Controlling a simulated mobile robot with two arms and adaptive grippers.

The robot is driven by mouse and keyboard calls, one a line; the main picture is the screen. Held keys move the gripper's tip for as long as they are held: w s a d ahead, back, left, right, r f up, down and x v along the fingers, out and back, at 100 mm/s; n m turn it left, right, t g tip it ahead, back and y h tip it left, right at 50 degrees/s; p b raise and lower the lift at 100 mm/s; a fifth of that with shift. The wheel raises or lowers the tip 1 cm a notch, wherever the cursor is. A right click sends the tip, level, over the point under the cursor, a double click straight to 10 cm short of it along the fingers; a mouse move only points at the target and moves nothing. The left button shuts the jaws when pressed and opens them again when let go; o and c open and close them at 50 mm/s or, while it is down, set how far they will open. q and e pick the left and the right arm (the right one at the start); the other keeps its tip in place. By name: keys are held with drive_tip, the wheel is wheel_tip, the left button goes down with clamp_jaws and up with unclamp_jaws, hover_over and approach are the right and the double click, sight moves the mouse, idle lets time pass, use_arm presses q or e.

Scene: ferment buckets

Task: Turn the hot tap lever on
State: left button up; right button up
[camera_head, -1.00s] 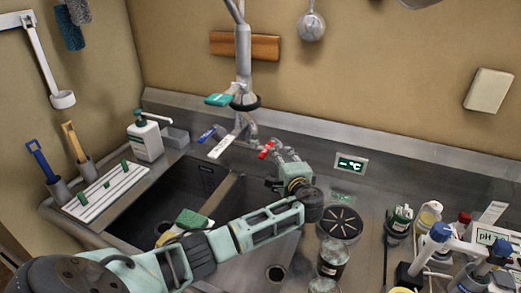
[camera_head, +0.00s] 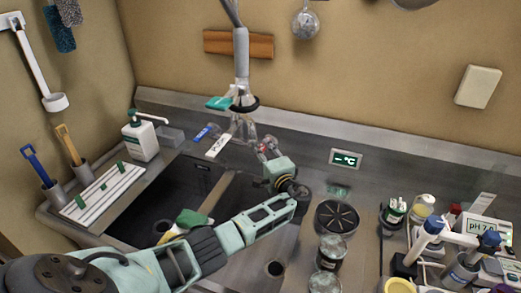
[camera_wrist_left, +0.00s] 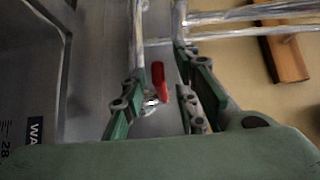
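The hot tap lever (camera_wrist_left: 159,80) is red and shows in the left wrist view between my left gripper's two fingers. In the head view only a little red shows, mostly behind the gripper. My left gripper (camera_wrist_left: 161,45) is open, with one finger on each side of the lever and visible gaps around it. In the head view the gripper (camera_head: 267,149) is at the tap behind the sink. A blue lever (camera_head: 203,133) and a white lever (camera_head: 218,146) lie to its left. My right gripper is not in view.
A vertical tap column with a teal handle (camera_head: 220,102) rises behind the levers. Bottles and a pH meter crowd the right.

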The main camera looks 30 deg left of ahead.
use_arm(q)
drive_tip(key=shift+w+a, duration=0.15)
drive_tip(key=shift+a, duration=0.15)
drive_tip(key=shift+c, duration=0.5)
clamp_jaws()
